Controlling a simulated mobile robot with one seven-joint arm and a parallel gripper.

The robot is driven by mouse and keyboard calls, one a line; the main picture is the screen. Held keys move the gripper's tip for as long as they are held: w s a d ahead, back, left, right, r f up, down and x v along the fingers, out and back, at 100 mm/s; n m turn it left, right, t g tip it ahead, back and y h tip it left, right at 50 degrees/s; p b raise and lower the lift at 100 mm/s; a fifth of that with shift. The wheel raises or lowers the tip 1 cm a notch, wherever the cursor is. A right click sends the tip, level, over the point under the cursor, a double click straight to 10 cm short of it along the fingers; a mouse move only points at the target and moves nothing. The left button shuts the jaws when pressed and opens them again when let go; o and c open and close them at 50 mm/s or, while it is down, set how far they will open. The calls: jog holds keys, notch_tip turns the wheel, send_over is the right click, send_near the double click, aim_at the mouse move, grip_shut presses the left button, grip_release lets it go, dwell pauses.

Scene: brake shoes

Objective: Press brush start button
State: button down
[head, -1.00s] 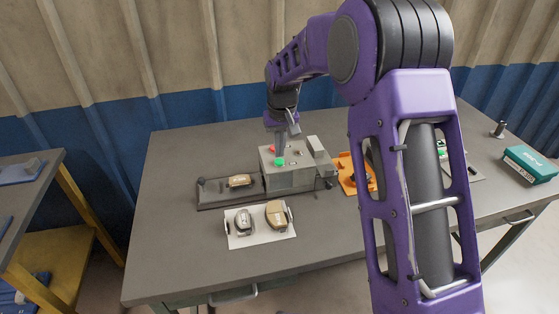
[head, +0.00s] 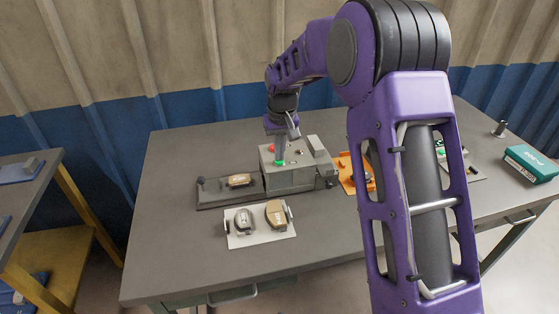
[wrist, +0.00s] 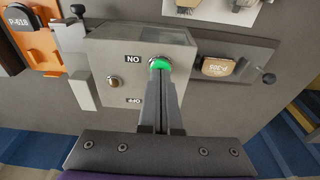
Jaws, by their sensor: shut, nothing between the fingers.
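The brush machine is a grey box (head: 290,178) on the table, with a green button and a red button on its top. The green button (wrist: 160,64) is beside the "ON" label in the wrist view. My gripper (wrist: 161,76) is shut and empty, pointing down with its fingertips at the green button and covering part of it. In the head view my gripper (head: 279,160) stands over the green button (head: 280,163). I cannot tell whether the button is pushed in. The red button (head: 271,148) shows behind my gripper in the head view.
A dark fixture (head: 212,191) holding a tan brake shoe (head: 240,180) lies left of the box. A white tray (head: 262,240) with two shoes lies in front. An orange holder (head: 346,177) is at the right, and a teal box (head: 530,163) is farther right.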

jog(key=shift+f, duration=0.3)
jog(key=shift+r+p, duration=1.7)
jog(key=shift+r, duration=0.8)
jog(key=shift+r+p, duration=0.45)
jog(key=shift+r, duration=0.6)
